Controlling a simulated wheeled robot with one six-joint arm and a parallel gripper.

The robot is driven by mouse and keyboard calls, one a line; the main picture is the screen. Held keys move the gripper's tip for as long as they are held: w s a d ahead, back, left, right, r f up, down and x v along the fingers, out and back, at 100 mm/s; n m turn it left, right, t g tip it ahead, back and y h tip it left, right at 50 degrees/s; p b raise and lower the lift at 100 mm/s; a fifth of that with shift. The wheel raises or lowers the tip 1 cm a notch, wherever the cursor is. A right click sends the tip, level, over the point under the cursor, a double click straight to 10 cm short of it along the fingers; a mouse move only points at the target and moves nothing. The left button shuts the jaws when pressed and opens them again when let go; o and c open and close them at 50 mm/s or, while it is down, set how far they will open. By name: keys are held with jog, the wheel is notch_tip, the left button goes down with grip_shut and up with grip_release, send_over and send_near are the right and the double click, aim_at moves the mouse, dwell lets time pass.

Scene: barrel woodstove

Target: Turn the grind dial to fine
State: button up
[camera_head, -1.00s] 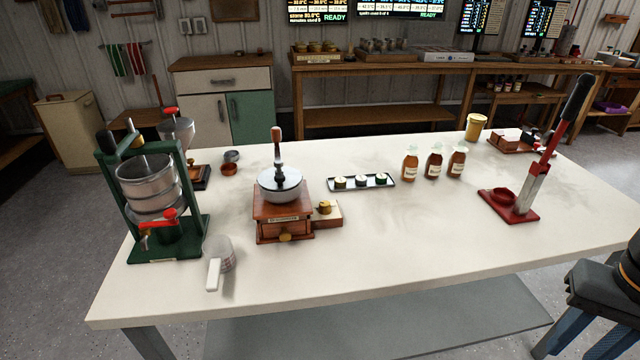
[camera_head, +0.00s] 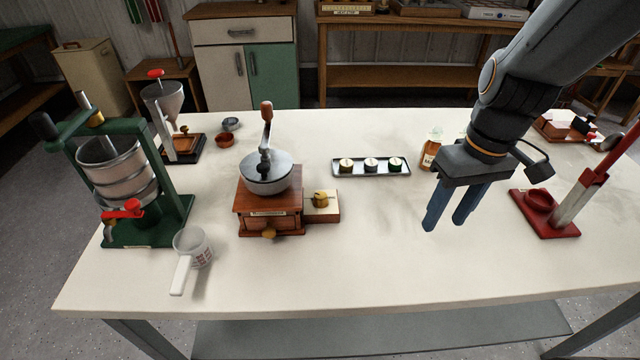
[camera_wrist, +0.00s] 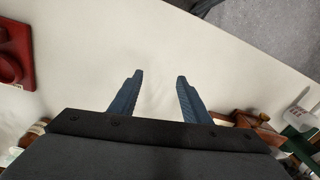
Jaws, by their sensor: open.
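A wooden coffee grinder (camera_head: 270,214) with a metal dome and a crank stands left of the middle of the white table. On its right side a small wooden block carries a brass dial (camera_head: 320,199); its setting marks are too small to read. My gripper (camera_head: 445,224) hangs above the table to the right of the grinder, fingers pointing down, open and empty. In the wrist view my two blue fingers (camera_wrist: 158,76) are apart over bare table. Part of the grinder (camera_wrist: 250,122) shows at the lower right there, beyond my gripper body.
A tray (camera_head: 372,175) with several small knobs lies behind, between grinder and gripper. A red press (camera_head: 545,215) stands right, a green press (camera_head: 150,225) left, and a white measuring cup (camera_head: 190,250) near the front left. The front middle of the table (camera_head: 380,270) is clear.

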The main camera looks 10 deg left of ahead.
jog(key=w+a+r+n+y, duration=0.15)
jog(key=w+a+n, duration=0.25)
jog(key=a+n, duration=0.5)
jog(key=n+g+y+p, duration=0.2)
jog(key=n, duration=0.6)
send_near(322, 195)
jog(key=shift+t, duration=0.3)
jog(key=shift+s+p+x, duration=0.15)
jog(key=shift+p+x, duration=0.05)
jog(key=shift+x, duration=1.9)
jog(key=shift+s+p+x, duration=0.1)
jog(key=shift+p+x, duration=0.05)
jog(key=shift+x, duration=1.95)
jog(key=shift+a, duration=0.1)
jog(key=c, duration=0.9)
jog(key=shift+c, duration=0.6)
